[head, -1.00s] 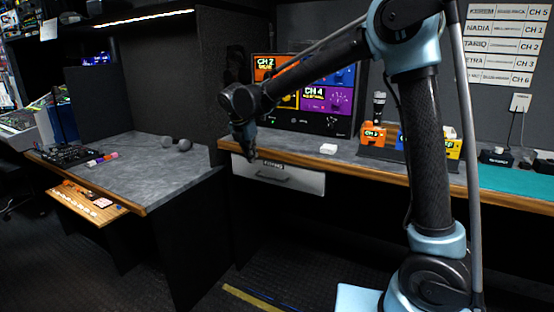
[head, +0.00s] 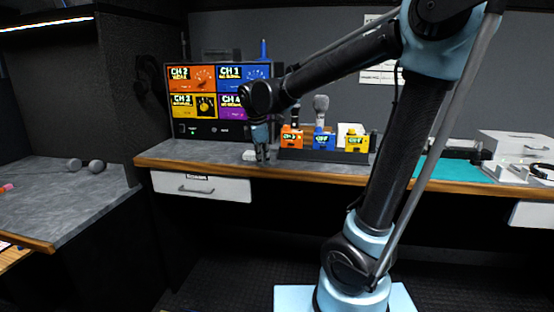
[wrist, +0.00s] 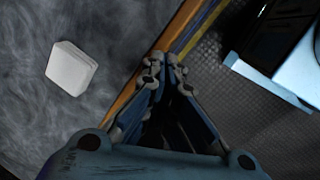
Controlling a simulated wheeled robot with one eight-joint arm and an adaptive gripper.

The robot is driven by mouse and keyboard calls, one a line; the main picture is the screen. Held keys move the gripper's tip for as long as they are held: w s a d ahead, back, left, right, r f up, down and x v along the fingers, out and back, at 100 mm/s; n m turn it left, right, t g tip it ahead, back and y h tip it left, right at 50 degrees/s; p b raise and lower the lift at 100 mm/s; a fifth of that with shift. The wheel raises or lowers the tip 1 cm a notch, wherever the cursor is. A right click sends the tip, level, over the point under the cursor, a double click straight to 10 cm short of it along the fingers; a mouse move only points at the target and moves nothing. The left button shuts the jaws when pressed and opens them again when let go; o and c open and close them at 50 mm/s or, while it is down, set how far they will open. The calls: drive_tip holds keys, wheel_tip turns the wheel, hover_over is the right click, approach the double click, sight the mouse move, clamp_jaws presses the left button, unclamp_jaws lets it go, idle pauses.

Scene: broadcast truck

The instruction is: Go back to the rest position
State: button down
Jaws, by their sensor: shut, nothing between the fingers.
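My gripper (head: 261,155) is shut and empty. In the head view it points down in front of the grey counter (head: 170,153), beside a small white block (head: 248,155). In the wrist view my gripper (wrist: 166,62) hangs over the counter's wooden front edge, with the white block (wrist: 71,68) lying apart from it to the left on the grey top. My arm bends over from the right of the head view.
A drawer (head: 203,187) sits shut under the counter. Behind stand a monitor (head: 222,102) and a rack (head: 310,155) with orange, blue and yellow packs and microphones. A teal mat (head: 445,168) lies to the right. A lower grey desk (head: 60,195) is at left.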

drive_tip(key=s+d+f+m, duration=0.7)
drive_tip(key=s+d+m, duration=0.3)
drive_tip(key=d, duration=0.2)
drive_tip(key=s+d+f+m+y, duration=0.1)
drive_tip(key=s+d+f+m, duration=0.6)
drive_tip(key=s+d+m, duration=0.3)
drive_tip(key=shift+s+d+f+g, duration=0.15)
drive_tip(key=shift+s+d+g, duration=0.25)
drive_tip(key=shift+d, duration=0.6)
drive_tip(key=shift+w+f, duration=0.2)
drive_tip(key=shift+w, duration=0.15)
